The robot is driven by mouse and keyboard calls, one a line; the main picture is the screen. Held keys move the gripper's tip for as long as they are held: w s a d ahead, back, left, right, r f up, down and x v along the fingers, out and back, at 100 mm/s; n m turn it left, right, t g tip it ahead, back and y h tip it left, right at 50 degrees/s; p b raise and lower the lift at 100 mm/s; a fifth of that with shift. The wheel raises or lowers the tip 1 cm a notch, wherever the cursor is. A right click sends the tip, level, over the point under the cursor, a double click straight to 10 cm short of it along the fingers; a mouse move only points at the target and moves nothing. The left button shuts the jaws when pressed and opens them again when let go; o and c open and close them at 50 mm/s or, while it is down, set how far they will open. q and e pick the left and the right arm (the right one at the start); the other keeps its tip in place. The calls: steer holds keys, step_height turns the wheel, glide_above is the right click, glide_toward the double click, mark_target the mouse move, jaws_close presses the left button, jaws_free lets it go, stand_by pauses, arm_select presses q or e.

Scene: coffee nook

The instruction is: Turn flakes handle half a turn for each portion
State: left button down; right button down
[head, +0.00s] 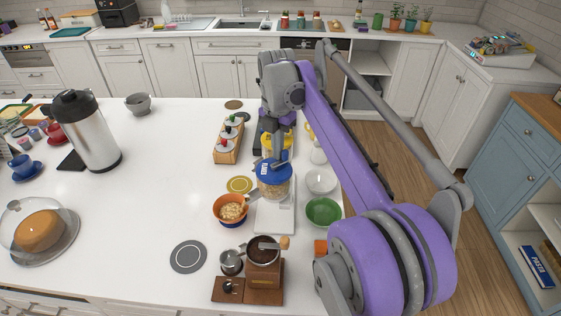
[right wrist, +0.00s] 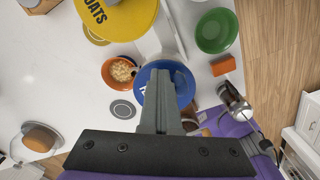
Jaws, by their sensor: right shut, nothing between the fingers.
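The flakes dispenser (head: 274,188) is a clear canister of flakes with a blue lid, standing on a white base on the island. Its blue lid shows in the right wrist view (right wrist: 150,86). An orange bowl (head: 219,214) holding flakes (head: 231,209) stands left of it, by the spout. My right gripper (head: 270,152) is shut and empty, pointing down at the blue lid. In the right wrist view its closed fingers (right wrist: 165,72) cover part of the lid; I cannot tell whether they touch it. The handle is not clearly visible. My left gripper is not in view.
A yellow-lidded dispenser marked OATS (right wrist: 112,16) stands just behind. A green bowl (head: 323,212) and white bowl (head: 320,181) are to the right. A coffee grinder (head: 263,275) stands in front, and a spice rack (head: 229,150) behind left. The island's middle left is clear.

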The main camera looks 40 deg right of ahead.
steer(key=shift+s+d, duration=0.35)
steer(key=shift+s, duration=0.45)
steer(key=shift+w, duration=0.1)
steer(key=shift+w+a, duration=0.1)
steer(key=shift+w, duration=0.25)
step_height(320, 180, up, 7)
stand_by(0.8)
